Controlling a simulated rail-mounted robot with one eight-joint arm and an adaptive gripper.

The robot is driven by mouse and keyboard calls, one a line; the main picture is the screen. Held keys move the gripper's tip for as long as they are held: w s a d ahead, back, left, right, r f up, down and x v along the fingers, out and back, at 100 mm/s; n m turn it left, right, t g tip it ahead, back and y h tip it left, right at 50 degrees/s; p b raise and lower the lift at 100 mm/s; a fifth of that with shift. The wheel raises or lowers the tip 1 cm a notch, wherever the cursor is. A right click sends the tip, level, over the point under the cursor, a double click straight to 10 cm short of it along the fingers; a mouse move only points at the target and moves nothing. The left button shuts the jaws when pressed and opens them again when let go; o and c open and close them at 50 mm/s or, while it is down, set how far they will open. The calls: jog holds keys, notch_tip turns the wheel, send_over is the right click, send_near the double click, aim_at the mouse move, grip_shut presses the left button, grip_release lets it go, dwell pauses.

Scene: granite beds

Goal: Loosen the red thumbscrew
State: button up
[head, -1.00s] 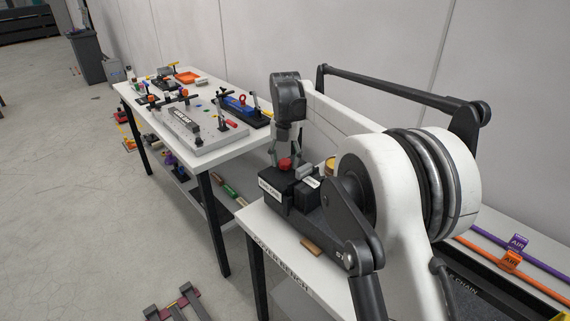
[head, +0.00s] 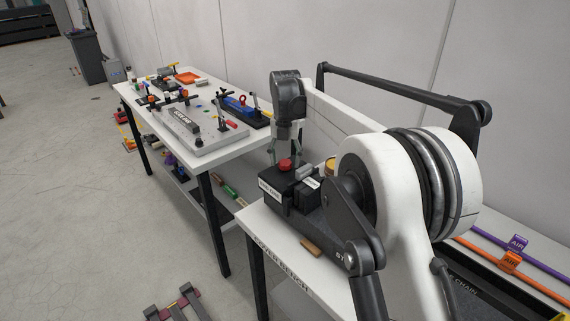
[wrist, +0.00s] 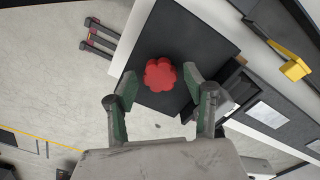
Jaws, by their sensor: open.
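The red thumbscrew (head: 285,164) is a lobed knob on top of a black block (head: 268,185) with a white label, on the near bench. In the wrist view the thumbscrew (wrist: 160,75) shows whole, ahead of my fingers. My gripper (wrist: 160,86) is open and empty, with one fingertip to the left of the knob and one to the right. A gap shows between each fingertip and the knob. In the head view my gripper (head: 285,152) points down just above the thumbscrew; its exact height over it is hard to tell.
A small brown piece (head: 311,247) lies near the bench's front edge. A yellow part (wrist: 295,70) shows at the right of the wrist view. Another table (head: 225,146) with fixtures stands farther back.

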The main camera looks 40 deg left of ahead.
aim_at(285, 162)
jog(key=shift+r+p, duration=1.2)
jog(key=shift+r, duration=1.5)
notch_tip(285, 162, up, 12)
jog(key=shift+d, duration=0.1)
